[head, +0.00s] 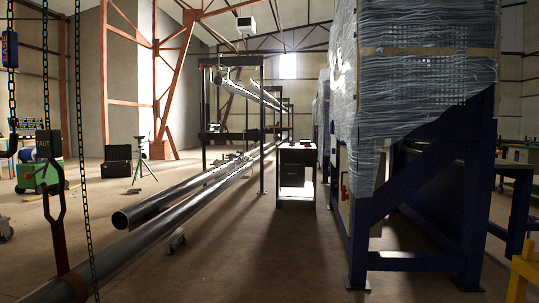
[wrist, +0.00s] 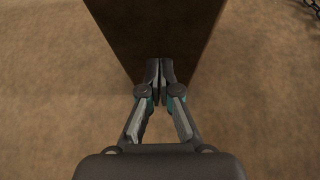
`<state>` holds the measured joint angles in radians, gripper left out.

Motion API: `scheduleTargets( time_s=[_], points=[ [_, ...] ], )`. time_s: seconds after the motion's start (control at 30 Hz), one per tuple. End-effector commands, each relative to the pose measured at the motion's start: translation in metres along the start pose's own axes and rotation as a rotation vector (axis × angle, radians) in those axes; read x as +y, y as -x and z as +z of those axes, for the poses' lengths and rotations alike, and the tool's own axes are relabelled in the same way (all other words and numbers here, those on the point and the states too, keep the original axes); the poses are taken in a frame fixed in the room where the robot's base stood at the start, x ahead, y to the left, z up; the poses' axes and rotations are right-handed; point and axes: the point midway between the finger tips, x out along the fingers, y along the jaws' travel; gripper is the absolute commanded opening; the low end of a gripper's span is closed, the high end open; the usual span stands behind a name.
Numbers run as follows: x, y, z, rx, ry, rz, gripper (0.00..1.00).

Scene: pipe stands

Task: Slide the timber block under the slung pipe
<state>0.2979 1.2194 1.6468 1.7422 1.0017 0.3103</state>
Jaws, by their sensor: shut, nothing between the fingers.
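The slung pipe (head: 120,252) is a long grey steel pipe running from the lower left into the distance in the head view. A dark reddish sling (head: 58,230) hangs on a hook and goes around its near end. In the wrist view a dark brown block (wrist: 155,28), which looks like the timber block, stands out at the top against the brown floor. My gripper (wrist: 160,66) is shut and empty, its fingertips overlapping the block's near end in the picture. I cannot tell whether they touch it. The head view does not show my gripper or clearly show the block.
A second pipe (head: 150,208) with an open end lies beside the slung one. A small support (head: 176,240) stands by the pipe. Chains (head: 82,150) hang at left. A blue steel frame (head: 420,200) with a wrapped load stands right.

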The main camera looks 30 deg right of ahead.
Motion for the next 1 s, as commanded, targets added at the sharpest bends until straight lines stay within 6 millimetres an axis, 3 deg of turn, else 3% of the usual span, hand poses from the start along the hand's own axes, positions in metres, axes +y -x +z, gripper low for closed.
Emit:
scheduleTargets(
  time_s=[0.57,1.0],
  points=[
    [0.000,-0.001,0.000,0.000,0.000,0.000,0.00],
    [0.000,-0.022,0.011,-0.002,0.005,0.005,0.00]
  ],
)
